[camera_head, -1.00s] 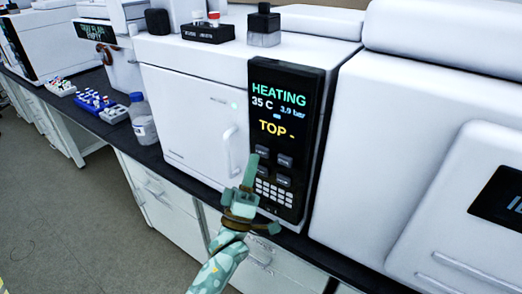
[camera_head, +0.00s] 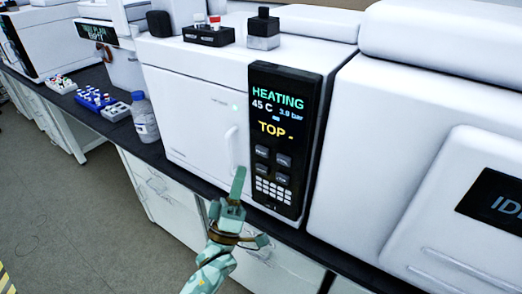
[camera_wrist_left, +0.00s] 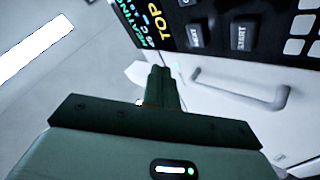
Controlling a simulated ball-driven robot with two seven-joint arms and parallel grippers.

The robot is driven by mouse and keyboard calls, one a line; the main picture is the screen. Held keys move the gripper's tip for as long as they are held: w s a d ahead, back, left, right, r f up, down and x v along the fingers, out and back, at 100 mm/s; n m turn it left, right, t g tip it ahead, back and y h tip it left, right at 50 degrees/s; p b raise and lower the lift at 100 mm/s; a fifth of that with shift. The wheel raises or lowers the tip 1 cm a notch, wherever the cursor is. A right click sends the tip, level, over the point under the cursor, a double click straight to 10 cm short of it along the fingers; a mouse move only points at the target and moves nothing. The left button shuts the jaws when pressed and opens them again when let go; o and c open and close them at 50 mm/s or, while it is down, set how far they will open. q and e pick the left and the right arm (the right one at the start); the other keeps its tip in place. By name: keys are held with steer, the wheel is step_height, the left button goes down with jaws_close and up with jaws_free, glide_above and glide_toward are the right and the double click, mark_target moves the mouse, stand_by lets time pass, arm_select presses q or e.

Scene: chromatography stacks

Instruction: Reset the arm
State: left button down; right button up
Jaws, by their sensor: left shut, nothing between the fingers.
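My left gripper (camera_head: 238,182) is shut and empty, with its green fingers pointing up. It is in front of the white oven unit's lower door edge, left of the black control panel (camera_head: 283,150). The panel reads "HEATING", "45 C", "3.9 bar" and "TOP -", with buttons and a keypad below. In the left wrist view the shut fingers (camera_wrist_left: 162,88) stand out over the instrument's white front, apart from the panel buttons (camera_wrist_left: 240,36) as far as I can tell. My right gripper is not in view.
The oven door has a white vertical handle (camera_head: 231,151). A clear bottle (camera_head: 144,118), a blue vial rack (camera_head: 94,99) and grey vial racks stand on the dark bench to the left. A large white instrument (camera_head: 430,130) fills the right. The floor (camera_head: 80,220) at lower left is clear.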

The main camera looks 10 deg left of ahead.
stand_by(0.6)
arm_select(q)
step_height(320, 180, down, 19)
steer(key=w+d+m+g, duration=0.1)
steer(key=w+m+g, duration=0.1)
steer(key=m+g, duration=0.55)
steer(key=s+a+f+m+g, duration=0.1)
steer(key=s+f+g, duration=0.25)
steer(key=f, duration=0.35)
steer(key=s+f+m+g+y, duration=0.1)
steer(key=s+f+g, duration=0.1)
steer(key=s+f, duration=0.3)
steer(key=s+a+f+m+g, duration=0.1)
steer(key=s+f+m+g, duration=0.1)
steer(key=f, duration=0.6)
steer(key=s+a+f+m+g+y, duration=0.1)
steer(key=s+a+f+g, duration=0.15)
steer(key=s+f, duration=0.5)
steer(key=s+a+f+m+g+y, duration=0.15)
steer(key=s+f+g, duration=0.3)
steer(key=s, duration=0.65)
steer(key=s+a+f+g, duration=0.2)
steer(key=s, duration=1)
steer(key=s+a+f+g, duration=0.2)
steer(key=s, duration=1)
steer(key=shift+a+f+g, duration=0.25)
steer(key=shift+a+g, duration=0.05)
steer(key=shift+a, duration=0.1)
